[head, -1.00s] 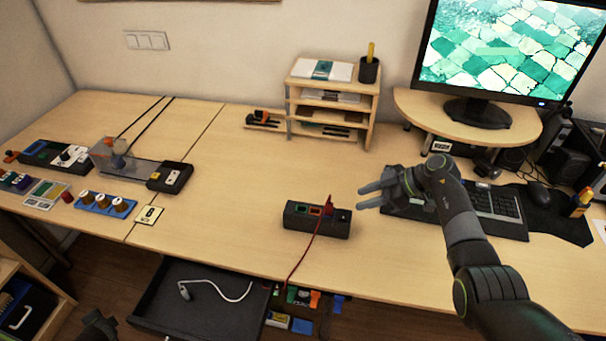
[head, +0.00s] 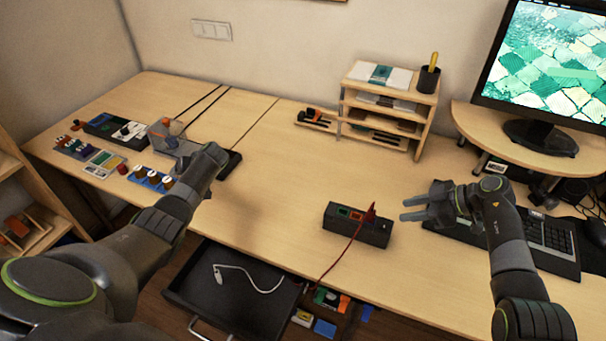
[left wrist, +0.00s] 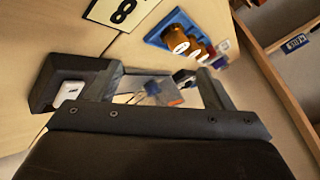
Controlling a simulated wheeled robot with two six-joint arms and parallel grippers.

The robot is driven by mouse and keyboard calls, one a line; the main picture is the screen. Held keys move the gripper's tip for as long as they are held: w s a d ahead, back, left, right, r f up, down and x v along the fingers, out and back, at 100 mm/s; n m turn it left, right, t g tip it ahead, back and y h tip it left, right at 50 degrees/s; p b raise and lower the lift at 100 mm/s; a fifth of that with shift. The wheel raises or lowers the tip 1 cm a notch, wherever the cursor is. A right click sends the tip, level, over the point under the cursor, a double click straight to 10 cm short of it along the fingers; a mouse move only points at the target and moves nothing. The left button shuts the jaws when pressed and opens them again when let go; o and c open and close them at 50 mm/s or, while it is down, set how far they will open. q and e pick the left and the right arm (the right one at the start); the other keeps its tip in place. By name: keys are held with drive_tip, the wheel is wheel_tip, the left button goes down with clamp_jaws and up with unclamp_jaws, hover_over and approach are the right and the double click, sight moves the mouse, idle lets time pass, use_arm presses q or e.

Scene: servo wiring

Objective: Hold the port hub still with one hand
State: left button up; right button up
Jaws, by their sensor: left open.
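The port hub (head: 343,226) is a long black box on the desk near its front edge, with a green and a red-rimmed port on top. A red plug (head: 370,212) stands at its right part, and its red cable runs down over the desk edge. My right gripper (head: 403,209) is open and empty, just right of the hub, fingers pointing at it and apart from it. My left arm reaches over the left of the desk, far from the hub; its fingertips are hard to make out in the head view. In the left wrist view my left gripper (left wrist: 162,78) is open and empty.
A black box (head: 232,163) lies by the left hand. A blue tray of brown spools (head: 150,178) is left of it, also seen in the left wrist view (left wrist: 178,38). An open drawer (head: 205,295) holds a white cable. A shelf rack (head: 388,113) stands behind. The desk's middle is clear.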

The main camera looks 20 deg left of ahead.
use_arm(q)
drive_tip(key=w+d+n+h, duration=0.2)
drive_tip(key=w+d, duration=0.1)
drive_tip(key=d, duration=0.5)
drive_tip(key=w+d+n+h, duration=0.1)
drive_tip(key=w+d+n, duration=0.15)
drive_tip(key=d, duration=0.55)
wheel_tip(320, 180, up, 10)
drive_tip(key=n+g+h, duration=0.1)
drive_tip(key=n+h, duration=0.5)
hover_over(343, 220)
drive_tip(key=w, duration=0.3)
drive_tip(key=f, duration=1.6)
drive_tip(key=shift+s+a+f, duration=0.1)
drive_tip(key=shift+s+a, duration=0.05)
drive_tip(key=shift+a, duration=0.15)
drive_tip(key=shift+c, duration=0.3)
drive_tip(key=c, duration=1)
drive_tip(key=o, duration=1)
drive_tip(key=shift+o, duration=0.2)
